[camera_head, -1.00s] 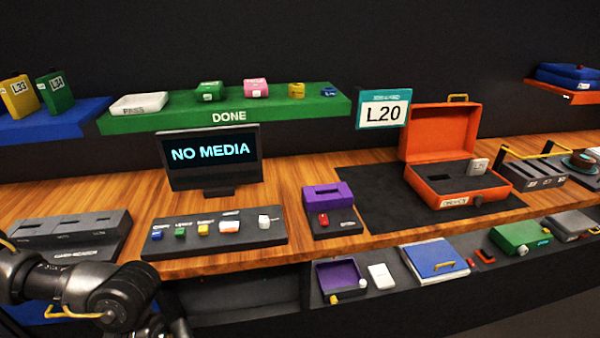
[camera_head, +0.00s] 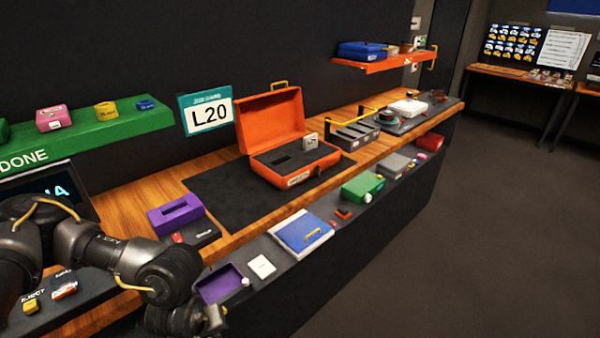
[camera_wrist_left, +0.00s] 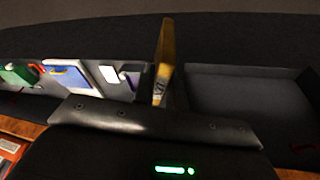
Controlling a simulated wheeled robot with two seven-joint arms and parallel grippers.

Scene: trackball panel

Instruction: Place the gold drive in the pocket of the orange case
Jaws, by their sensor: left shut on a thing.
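The orange case (camera_head: 270,119) stands open on a black mat in the head view. Its dark insert has a pocket (camera_head: 282,163) that looks empty, and a small pale labelled tag (camera_head: 310,141) stands at its right side. In the left wrist view the gold drive (camera_wrist_left: 164,55) stands on edge, held by my left gripper (camera_wrist_left: 160,92). The fingers themselves are mostly hidden. In the head view my left arm reaches across the lower left, well short of the case, and the drive cannot be made out. My right gripper is not in view.
A purple slotted block (camera_head: 176,213) stands between my arm and the black mat (camera_head: 215,190). A grey slotted rack (camera_head: 352,134) is right of the case. The teal L20 sign (camera_head: 206,113) is behind. Mat left of the case is clear.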

